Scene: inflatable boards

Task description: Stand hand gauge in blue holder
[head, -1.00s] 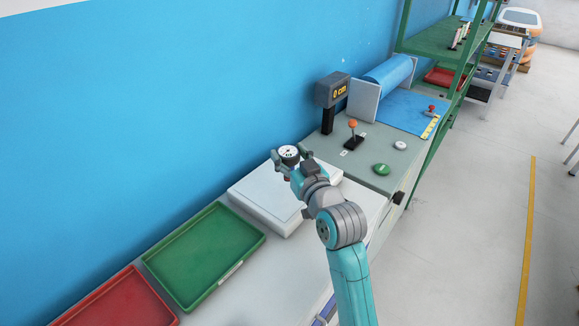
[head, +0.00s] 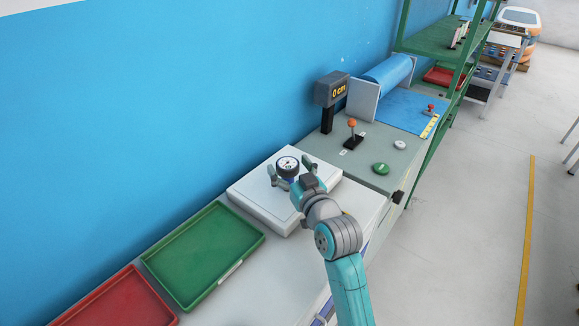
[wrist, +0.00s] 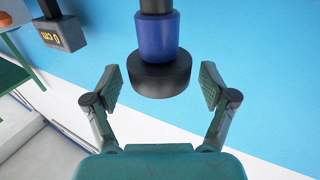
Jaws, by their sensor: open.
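The hand gauge (head: 287,165) has a round white dial with a dark rim and shows over the white box in the head view. In the wrist view its dark round body (wrist: 160,76) lies between my fingers, with a blue section (wrist: 156,36) and a black part beyond it. I cannot tell whether the blue section is the blue holder or part of the gauge. My gripper (head: 290,168) is open, its fingers (wrist: 161,85) on either side of the gauge with visible gaps. What bears the gauge is hidden.
A white flat box (head: 255,203) lies under my gripper. A green tray (head: 205,255) and a red tray (head: 115,302) are on its left. A display post (head: 331,92), an orange-knobbed lever (head: 351,127) and a green button (head: 381,168) are beyond, before the blue wall.

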